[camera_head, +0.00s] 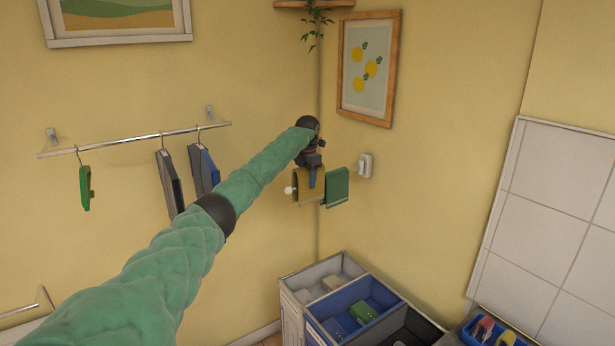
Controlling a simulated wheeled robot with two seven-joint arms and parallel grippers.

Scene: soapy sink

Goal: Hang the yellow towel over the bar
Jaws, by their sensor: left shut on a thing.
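The yellow towel (304,198) is at the corner of the room, below my left gripper and left of a green towel. It looks draped at the bar, with its lower edge hanging down; I cannot tell whether the bar bears it. My left gripper (312,180) is shut on the top of the yellow towel, and its fingers partly cover it. The bar shows mainly as a pale round end (289,190) at the towel's left side; the towels hide most of its length. The green towel (336,187) hangs just to the right. My right gripper is out of view.
A wall mount (365,165) is right of the towels. A rail (130,142) with hooked items runs along the left wall. White, blue and dark bins (310,318) stand below the towels. A blue tray (498,334) holds small items at the lower right.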

